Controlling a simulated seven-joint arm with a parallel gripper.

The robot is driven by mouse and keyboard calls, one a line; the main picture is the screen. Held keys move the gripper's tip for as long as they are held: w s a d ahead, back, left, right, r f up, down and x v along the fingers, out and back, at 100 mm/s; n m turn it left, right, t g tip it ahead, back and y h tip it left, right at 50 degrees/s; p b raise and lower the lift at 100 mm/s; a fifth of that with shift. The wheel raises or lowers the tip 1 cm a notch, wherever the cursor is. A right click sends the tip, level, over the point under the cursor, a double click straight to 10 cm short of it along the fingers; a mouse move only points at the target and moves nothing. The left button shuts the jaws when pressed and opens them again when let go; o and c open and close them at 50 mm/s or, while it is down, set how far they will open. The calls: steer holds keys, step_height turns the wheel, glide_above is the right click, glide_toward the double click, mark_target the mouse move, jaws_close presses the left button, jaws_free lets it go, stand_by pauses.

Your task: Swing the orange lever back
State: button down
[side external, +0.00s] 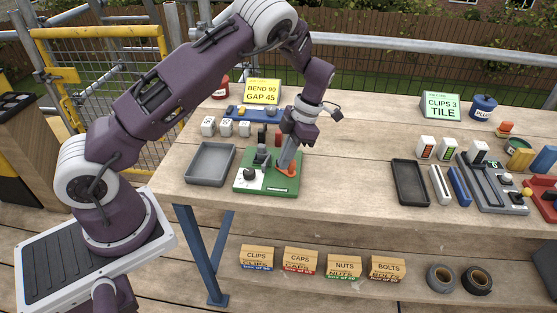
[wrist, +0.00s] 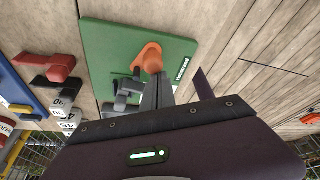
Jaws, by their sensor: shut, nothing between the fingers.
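A green board (side external: 270,187) lies flat on the bench and carries a dark clamp (side external: 262,155), a white plate with a dark knob (side external: 249,175) and the orange lever (side external: 289,172) at its right. My gripper (side external: 284,166) reaches down over the right part of the board, its fingers right at the lever. In the wrist view the orange lever (wrist: 150,57) shows a rounded knob and a wider orange base on the green board (wrist: 110,35). My gripper (wrist: 158,88) is shut and empty beside the knob; I cannot tell whether it touches. The fingers hide part of the lever.
A dark grey tray (side external: 211,164) stands left of the board. White numbered blocks (side external: 226,127) and a blue rack (side external: 250,114) with a yellow sign (side external: 262,91) are behind. A black tray (side external: 409,183) and more fixtures lie right, with bare bench between.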

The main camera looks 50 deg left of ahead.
steer(key=shift+w+n+h, duration=0.3)
steer(key=shift+w+n, duration=0.35)
steer(key=shift+n, duration=0.15)
steer(key=shift+w+a, duration=0.15)
steer(key=shift+w, duration=0.4)
steer(key=shift+w+a, duration=0.25)
steer(key=shift+w, duration=0.25)
steer(key=shift+w+a, duration=0.25)
steer(key=shift+w, duration=0.25)
steer(key=shift+w+a, duration=0.95)
steer(key=shift+w, duration=0.2)
steer(key=shift+a+r, duration=0.1)
steer(key=s+d, duration=0.2)
steer(key=d, duration=0.1)
steer(key=shift+s+d+r, duration=0.1)
steer(key=shift+s+r, duration=0.05)
steer(key=shift+s, duration=0.15)
step_height(320, 180, up, 9)
steer(key=w+a, duration=0.1)
steer(key=a, duration=0.1)
steer(key=shift+w+a+r, duration=0.15)
steer(key=shift+w+a, duration=0.05)
steer(key=shift+a, duration=0.1)
steer(key=shift+r, duration=0.1)
